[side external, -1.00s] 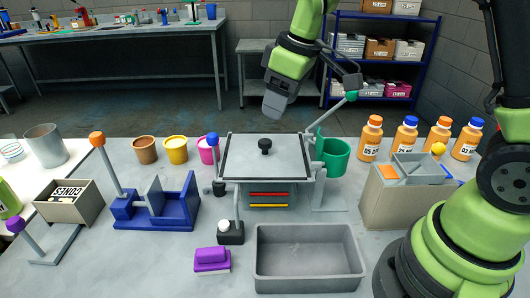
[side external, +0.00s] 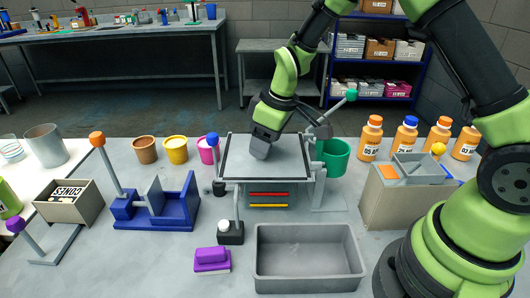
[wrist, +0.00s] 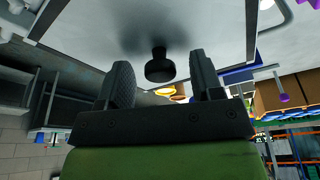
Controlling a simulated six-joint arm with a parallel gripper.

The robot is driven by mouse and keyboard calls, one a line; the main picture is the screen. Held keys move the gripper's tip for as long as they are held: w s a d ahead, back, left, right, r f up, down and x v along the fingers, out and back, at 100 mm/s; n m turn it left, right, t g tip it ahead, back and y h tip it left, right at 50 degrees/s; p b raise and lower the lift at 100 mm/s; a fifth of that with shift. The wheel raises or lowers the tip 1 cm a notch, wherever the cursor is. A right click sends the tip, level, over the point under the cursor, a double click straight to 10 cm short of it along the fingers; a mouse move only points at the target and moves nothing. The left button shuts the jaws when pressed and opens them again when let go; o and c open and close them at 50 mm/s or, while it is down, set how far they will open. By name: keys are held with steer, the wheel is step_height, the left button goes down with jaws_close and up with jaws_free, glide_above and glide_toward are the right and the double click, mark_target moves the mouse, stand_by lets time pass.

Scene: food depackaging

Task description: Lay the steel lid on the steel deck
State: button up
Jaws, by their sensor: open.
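The steel lid (side external: 285,165) is a flat grey plate with a dark border. It lies level on top of a grey stand with red and yellow bars in the side view. Its black knob (wrist: 160,68) shows in the wrist view, between the lines of my two fingers and apart from both; in the side view my gripper hides it. My gripper (side external: 261,152) is tilted down over the lid's middle, open and empty. Its fingers also show in the wrist view (wrist: 160,62). I cannot tell which grey surface is the steel deck.
A grey tray (side external: 309,287) stands empty in front of the stand. A blue fixture (side external: 180,212) is at left, a green cup (side external: 336,157) close at right. A lever with a blue ball (side external: 212,139) rises beside the lid's left edge. Orange bottles (side external: 371,138) stand at back right.

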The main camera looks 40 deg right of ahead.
steer(key=shift+c, duration=0.4)
jaws_close()
step_height(320, 180, up, 10)
steer(key=s+a+m+h, duration=0.2)
steer(key=a+m, duration=0.4)
steer(key=a, duration=0.6)
steer(key=w+a+f+n, duration=0.1)
steer(key=a+f+n, duration=0.1)
steer(key=a, duration=0.4)
steer(key=a+f+n+y, duration=0.1)
steer(key=a+f+n, duration=0.1)
steer(key=a+f, duration=0.3)
steer(key=w+a+f+n+y, duration=0.1)
steer(key=a+f, duration=0.3)
steer(key=a, duration=0.5)
steer(key=shift+w+n, duration=0.35)
steer(key=shift+n, duration=0.15)
